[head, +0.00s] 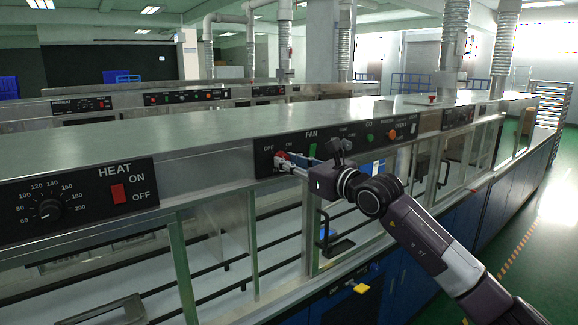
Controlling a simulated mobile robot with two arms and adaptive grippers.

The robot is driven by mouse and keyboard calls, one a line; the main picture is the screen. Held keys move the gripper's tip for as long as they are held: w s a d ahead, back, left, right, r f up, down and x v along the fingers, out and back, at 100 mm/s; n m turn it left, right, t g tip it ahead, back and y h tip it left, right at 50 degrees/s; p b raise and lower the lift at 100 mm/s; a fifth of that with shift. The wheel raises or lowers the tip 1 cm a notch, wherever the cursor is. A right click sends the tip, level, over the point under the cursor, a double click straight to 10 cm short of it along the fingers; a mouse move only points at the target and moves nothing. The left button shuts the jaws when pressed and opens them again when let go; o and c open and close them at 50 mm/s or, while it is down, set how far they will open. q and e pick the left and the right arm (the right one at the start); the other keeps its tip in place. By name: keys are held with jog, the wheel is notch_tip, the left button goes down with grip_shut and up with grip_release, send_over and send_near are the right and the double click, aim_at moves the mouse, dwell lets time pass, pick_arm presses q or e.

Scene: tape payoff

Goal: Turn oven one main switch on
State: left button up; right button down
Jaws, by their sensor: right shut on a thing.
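The oven control panel (265,144) runs along the front edge of the steel top, with FAN lettering, a green switch, a green button and an orange button on it. A red switch knob (281,158) sits at the panel's left, below OFF and ON lettering. My right gripper (285,163) reaches in from the lower right and is shut on this red knob. Its fingers cover part of the knob, so its exact turn position is hard to tell. My left gripper is not in view.
A HEAT panel (80,196) with a dial and a red rocker switch is at the left. Glass doors with handles line the oven front below. More oven rows with panels (190,96) stand behind. The green floor (540,220) at the right is clear.

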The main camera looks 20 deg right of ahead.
jog(key=shift+m+t+h+p, duration=0.35)
jog(key=shift+m+p, duration=0.35)
jog(key=shift+m, duration=8.2)
jog(key=shift+f, duration=0.15)
jog(key=c, duration=1.7)
grip_release()
